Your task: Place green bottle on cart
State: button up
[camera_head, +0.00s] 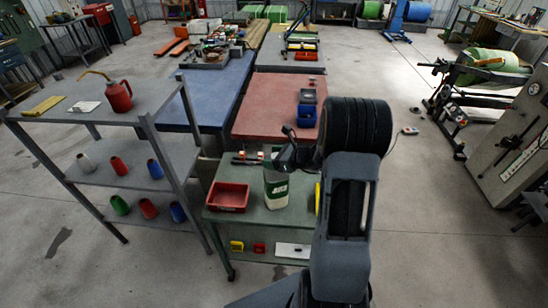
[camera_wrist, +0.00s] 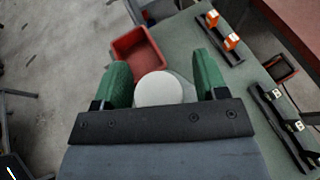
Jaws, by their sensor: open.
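A pale bottle with a green label (camera_head: 276,190) stands upright on the green-topped cart (camera_head: 238,222). In the wrist view, a round white cap or top (camera_wrist: 158,88) shows from above between my gripper's two green fingers. My gripper (camera_wrist: 165,80) is open, with a gap on the right of the cap. In the head view, my gripper (camera_head: 285,158) is over the bottle's top, and my arm hides part of the cart. I cannot tell whether the fingers touch the bottle. A small green cone-like item (camera_head: 120,205) lies on the grey rack's bottom shelf.
A red tray (camera_head: 229,196) sits left of the bottle; it also shows in the wrist view (camera_wrist: 153,62). Black holders with orange pieces (camera_wrist: 231,42) lie on the cart. A grey rack (camera_head: 146,120) stands left, and red-topped (camera_head: 270,125) and blue-topped tables are behind.

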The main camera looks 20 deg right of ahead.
jog(key=shift+r, duration=0.1)
jog(key=shift+r, duration=0.2)
jog(key=b+v, duration=0.2)
jog(key=v, duration=0.8)
jog(key=s+a+r+n+g+h, duration=0.2)
jog(key=s+a+r+n+h, duration=0.2)
jog(key=n, duration=1)
jog(key=s+a+r+n+g+h, duration=0.3)
jog(key=s+a+n, duration=0.7)
jog(key=n, duration=0.4)
jog(key=shift+s+a+r+g+h, duration=0.3)
jog(key=shift+s+a+r+h, duration=0.1)
jog(key=shift+s+h, duration=0.2)
